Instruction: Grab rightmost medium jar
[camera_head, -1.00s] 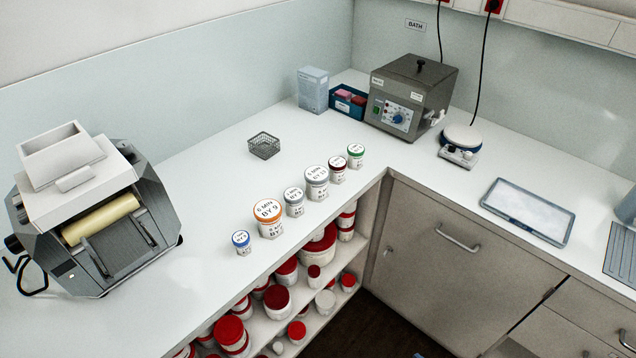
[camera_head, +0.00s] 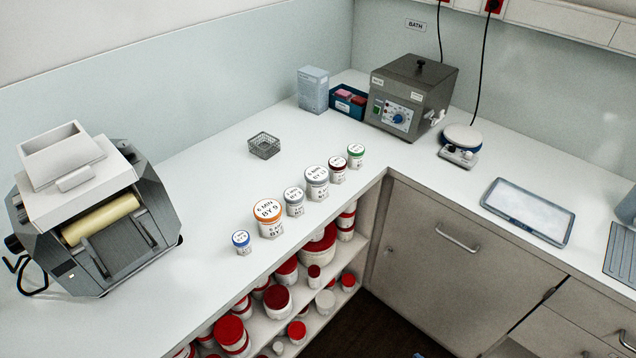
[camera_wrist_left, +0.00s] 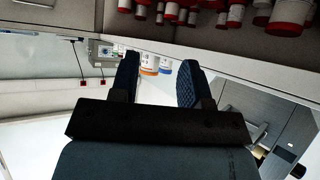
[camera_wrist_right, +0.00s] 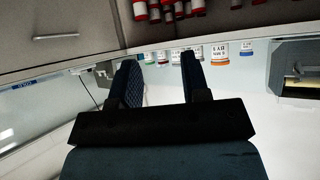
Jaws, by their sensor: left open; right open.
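Several white jars with coloured lids stand upright in a slanting row on the counter in the head view. From near left to far right they are a small blue-lidded jar (camera_head: 241,243), a large orange-lidded jar (camera_head: 269,219), a grey-lidded jar (camera_head: 294,202), a larger grey-lidded jar (camera_head: 316,184), a dark-red-lidded jar (camera_head: 337,170) and a green-lidded jar (camera_head: 355,157). My left gripper (camera_wrist_left: 159,72) and right gripper (camera_wrist_right: 157,68) are open and empty. Both are outside the head view. Each wrist view shows counter jars upside down, beyond the fingers and apart from them.
A roller mill (camera_head: 92,215) stands at left on the counter. A wire basket (camera_head: 264,145) sits behind the row. A grey bath unit (camera_head: 411,98), hotplate (camera_head: 460,146) and flat tablet-like panel (camera_head: 527,212) are farther right. Red-lidded containers (camera_head: 277,300) fill the open shelves below the counter edge.

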